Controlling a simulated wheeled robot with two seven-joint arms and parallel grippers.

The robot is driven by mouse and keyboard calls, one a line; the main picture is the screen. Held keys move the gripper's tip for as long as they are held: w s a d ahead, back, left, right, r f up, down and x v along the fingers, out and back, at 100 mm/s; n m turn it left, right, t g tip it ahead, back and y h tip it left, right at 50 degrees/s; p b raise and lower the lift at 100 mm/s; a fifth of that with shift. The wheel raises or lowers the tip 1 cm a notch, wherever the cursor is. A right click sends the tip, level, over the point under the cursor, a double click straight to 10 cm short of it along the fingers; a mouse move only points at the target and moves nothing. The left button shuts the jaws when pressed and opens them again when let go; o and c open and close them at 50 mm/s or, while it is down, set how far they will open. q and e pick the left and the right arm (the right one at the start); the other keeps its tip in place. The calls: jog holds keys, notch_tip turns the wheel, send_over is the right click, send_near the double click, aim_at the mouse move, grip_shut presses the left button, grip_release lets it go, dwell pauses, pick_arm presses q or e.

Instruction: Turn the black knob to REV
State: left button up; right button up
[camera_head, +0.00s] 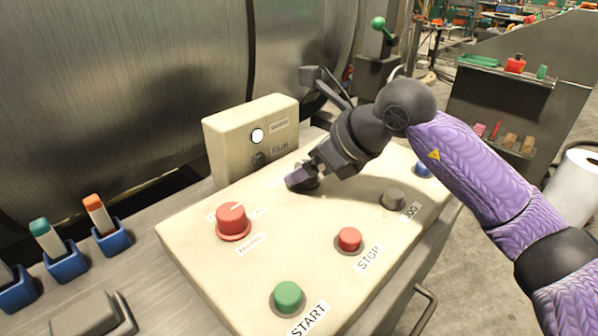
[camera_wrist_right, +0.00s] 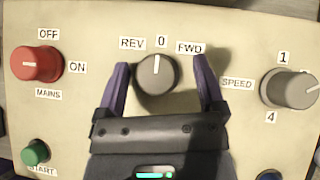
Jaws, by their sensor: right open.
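The black knob (camera_wrist_right: 156,74) shows in the right wrist view between the labels REV (camera_wrist_right: 132,44) and FWD (camera_wrist_right: 189,47), below the 0 label (camera_wrist_right: 161,41). Its white line points up at 0. My right gripper (camera_wrist_right: 160,80) is open, with one purple finger on each side of the knob and a gap on both sides. In the head view my right gripper (camera_head: 300,180) is low over the panel and hides most of the knob. My left gripper is not in view.
The cream panel (camera_head: 200,270) carries a red MAINS knob (camera_head: 232,220), a green START button (camera_head: 288,296), a red STOP button (camera_head: 349,239) and a grey button (camera_head: 393,198). A SPEED knob (camera_wrist_right: 288,88) sits right of the black knob. A cream box (camera_head: 225,145) stands behind.

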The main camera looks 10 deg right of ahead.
jog(key=shift+w+a+f, duration=0.1)
jog(key=shift+a+f, duration=0.25)
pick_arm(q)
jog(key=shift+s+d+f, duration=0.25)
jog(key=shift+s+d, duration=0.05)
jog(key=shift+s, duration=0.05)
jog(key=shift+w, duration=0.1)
pick_arm(e)
jog(key=shift+c, duration=0.7)
jog(key=shift+w+r, duration=0.1)
jog(key=c, duration=0.7)
grip_shut()
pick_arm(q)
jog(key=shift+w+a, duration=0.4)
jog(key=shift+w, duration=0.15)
